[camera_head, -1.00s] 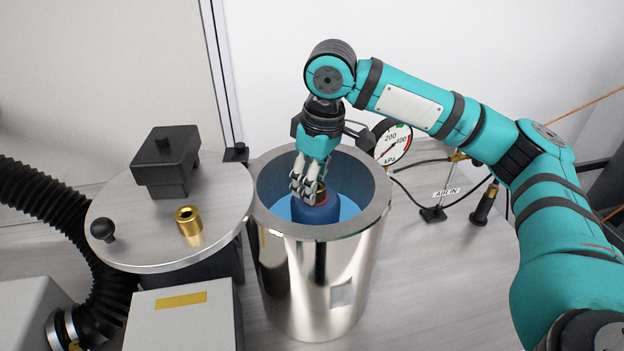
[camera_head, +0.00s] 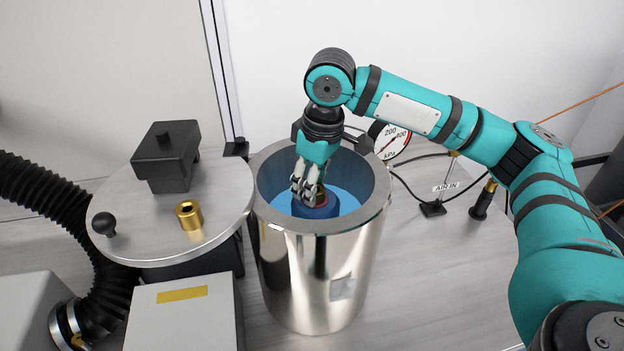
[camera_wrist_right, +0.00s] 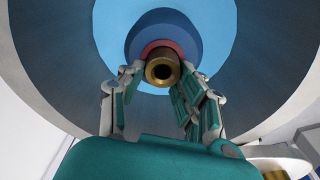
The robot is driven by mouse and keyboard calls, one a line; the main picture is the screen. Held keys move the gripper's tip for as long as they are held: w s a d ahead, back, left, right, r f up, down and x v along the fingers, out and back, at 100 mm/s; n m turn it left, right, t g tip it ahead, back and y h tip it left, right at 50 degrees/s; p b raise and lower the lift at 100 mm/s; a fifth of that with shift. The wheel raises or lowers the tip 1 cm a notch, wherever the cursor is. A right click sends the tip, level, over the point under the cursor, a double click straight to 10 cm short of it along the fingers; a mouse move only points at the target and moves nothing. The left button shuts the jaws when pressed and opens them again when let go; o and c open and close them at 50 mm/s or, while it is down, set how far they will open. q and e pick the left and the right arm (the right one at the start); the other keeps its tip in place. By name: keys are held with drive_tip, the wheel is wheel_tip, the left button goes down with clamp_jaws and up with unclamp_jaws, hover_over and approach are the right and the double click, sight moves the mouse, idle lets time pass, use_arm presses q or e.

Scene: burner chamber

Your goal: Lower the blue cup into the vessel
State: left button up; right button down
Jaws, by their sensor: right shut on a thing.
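The metal vessel (camera_head: 314,262) is an open steel cylinder with a light blue surface inside. The blue cup (camera_head: 316,211) is inside its mouth, upright, with its lower part hidden by the vessel wall. The cup also shows in the right wrist view (camera_wrist_right: 139,41), with a red ring and a brass fitting (camera_wrist_right: 162,69) on top. My right gripper (camera_head: 307,190) reaches down into the vessel and is shut on the brass fitting at the cup's top. Its fingers (camera_wrist_right: 157,90) lie on both sides of the fitting. My left gripper is not in view.
A round metal lid (camera_head: 135,240) at the left carries a black block (camera_head: 166,163), a black knob (camera_head: 103,223) and a brass piece (camera_head: 190,216). A pressure gauge (camera_head: 392,142) and an AIR IN fitting (camera_head: 433,208) stand right of the vessel. The bench is clear in front right.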

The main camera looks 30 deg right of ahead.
drive_tip(key=shift+f, duration=0.1)
drive_tip(key=c, duration=0.9)
unclamp_jaws()
drive_tip(key=shift+o, duration=0.3)
drive_tip(key=shift+f, duration=0.1)
drive_tip(key=shift+f, duration=0.1)
wheel_tip(320, 180, up, 12)
drive_tip(key=s, duration=0.1)
drive_tip(key=shift+s+d, duration=0.25)
drive_tip(key=shift+d, duration=0.2)
